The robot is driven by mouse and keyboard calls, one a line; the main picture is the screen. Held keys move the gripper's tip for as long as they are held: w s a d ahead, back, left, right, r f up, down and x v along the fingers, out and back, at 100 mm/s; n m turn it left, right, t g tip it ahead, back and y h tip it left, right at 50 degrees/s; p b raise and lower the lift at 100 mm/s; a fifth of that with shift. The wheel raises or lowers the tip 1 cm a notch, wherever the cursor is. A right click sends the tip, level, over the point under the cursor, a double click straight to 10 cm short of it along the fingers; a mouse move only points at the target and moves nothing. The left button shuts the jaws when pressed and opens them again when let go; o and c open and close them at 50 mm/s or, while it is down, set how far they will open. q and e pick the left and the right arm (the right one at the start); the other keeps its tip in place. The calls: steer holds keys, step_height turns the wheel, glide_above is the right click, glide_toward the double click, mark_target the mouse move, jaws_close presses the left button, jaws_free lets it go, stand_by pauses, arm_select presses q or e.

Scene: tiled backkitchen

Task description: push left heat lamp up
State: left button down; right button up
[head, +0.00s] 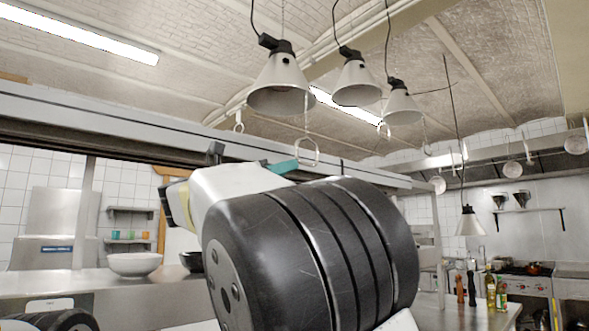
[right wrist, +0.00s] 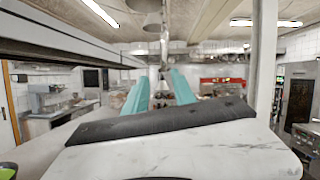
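Three white cone-shaped heat lamps with black tops hang in a row from the ceiling. The left heat lamp (head: 280,84) is nearest, with the middle lamp (head: 357,82) and right lamp (head: 402,106) beyond. A metal ring (head: 307,151) hangs below the left lamp. My right gripper (head: 283,166) is below the left lamp, beside the ring in the picture; contact cannot be told. Its view is largely blocked by my black arm joint. In the right wrist view, its two teal fingers (right wrist: 159,88) stand apart with nothing visibly held. My left gripper is not in view.
A long metal shelf beam (head: 120,118) runs behind my arm. A white bowl (head: 134,263) sits on the counter at left. Another hanging lamp (head: 469,222) and bottles (head: 490,287) are at right. Open air surrounds the lamps.

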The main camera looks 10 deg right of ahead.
mark_target(307, 164)
steer(key=x, duration=0.8)
steer(key=shift+s+d+f, duration=0.1)
steer(key=shift+d+f, duration=0.1)
steer(key=shift+d, duration=0.35)
steer(key=shift+c, duration=0.4)
jaws_close()
stand_by(0.6)
